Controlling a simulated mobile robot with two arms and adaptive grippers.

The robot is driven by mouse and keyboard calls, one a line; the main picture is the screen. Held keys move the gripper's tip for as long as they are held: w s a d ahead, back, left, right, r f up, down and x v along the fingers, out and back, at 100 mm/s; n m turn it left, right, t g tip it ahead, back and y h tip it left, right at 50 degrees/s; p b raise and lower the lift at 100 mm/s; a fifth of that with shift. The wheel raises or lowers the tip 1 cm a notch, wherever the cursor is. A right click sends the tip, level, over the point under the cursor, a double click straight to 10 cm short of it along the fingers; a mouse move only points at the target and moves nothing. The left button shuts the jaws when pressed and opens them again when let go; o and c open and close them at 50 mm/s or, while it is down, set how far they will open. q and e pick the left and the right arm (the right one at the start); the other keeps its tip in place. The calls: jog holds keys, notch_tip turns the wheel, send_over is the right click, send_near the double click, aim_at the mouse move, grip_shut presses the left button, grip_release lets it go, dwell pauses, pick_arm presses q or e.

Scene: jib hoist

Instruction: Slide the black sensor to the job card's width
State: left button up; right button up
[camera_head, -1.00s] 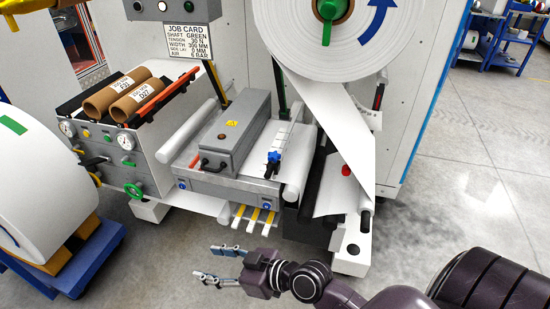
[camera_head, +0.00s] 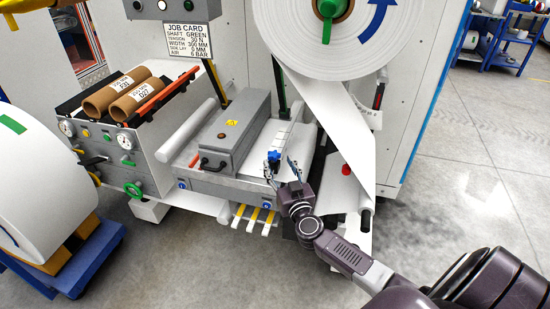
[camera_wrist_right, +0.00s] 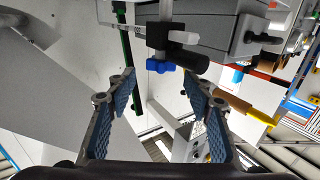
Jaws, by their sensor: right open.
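The black sensor with its blue knob (camera_head: 274,157) sits at the front of the white scale bar (camera_head: 284,134), right of the grey box. In the right wrist view, the sensor's black block (camera_wrist_right: 159,36) is on a pale rail, with the blue knob (camera_wrist_right: 162,66) facing my fingers. My right gripper (camera_head: 280,170) is open; its fingers are spread to either side of the knob and partly cover the sensor's lower part. In the wrist view the fingertips (camera_wrist_right: 160,86) look short of the knob, with no grip on it. The job card (camera_head: 188,42) reads WIDTH 300 MM. My left gripper is out of view.
A grey box (camera_head: 226,128) stands left of the sensor. A paper web (camera_head: 325,105) runs down from the big white roll (camera_head: 322,30) to the right. A red knob (camera_head: 346,169) is right of my gripper. Yellow-and-white levers (camera_head: 254,216) lie below.

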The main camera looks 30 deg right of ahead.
aim_at(276, 159)
jog(key=shift+b+x, duration=0.5)
jog(key=shift+x, duration=1.9)
jog(key=shift+f, duration=0.1)
jog(key=shift+a, duration=0.1)
